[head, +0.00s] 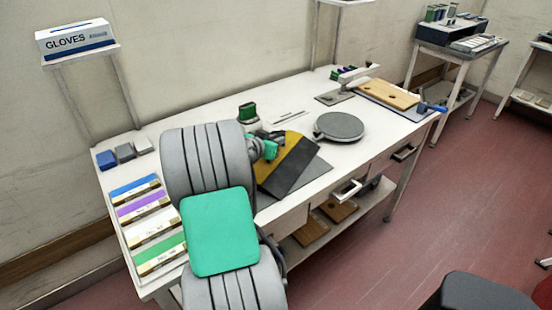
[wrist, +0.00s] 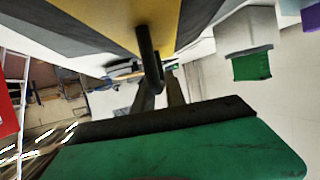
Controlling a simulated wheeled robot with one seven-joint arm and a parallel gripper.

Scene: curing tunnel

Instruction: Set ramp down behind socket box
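The ramp (head: 294,150) is a wedge with yellow, black and grey faces, tilted near the middle of the workbench. My gripper (head: 268,148) is at its left side. In the wrist view, the ramp's yellow and black underside or face (wrist: 115,12) fills the top, and a dark bar-like handle (wrist: 150,58) sits between my dark fingers, which appear closed on it. Whether the ramp touches the bench is unclear. A small green and dark block (head: 249,113), possibly the socket box, stands behind my gripper. A grey box with a green part shows in the wrist view (wrist: 250,62).
The workbench (head: 190,128) holds a round grey turntable (head: 339,127) right of the ramp and a wooden board (head: 388,94) farther right. Coloured labelled trays (head: 150,225) line the left end, with small blocks (head: 125,152) behind. The bench behind the turntable is mostly clear.

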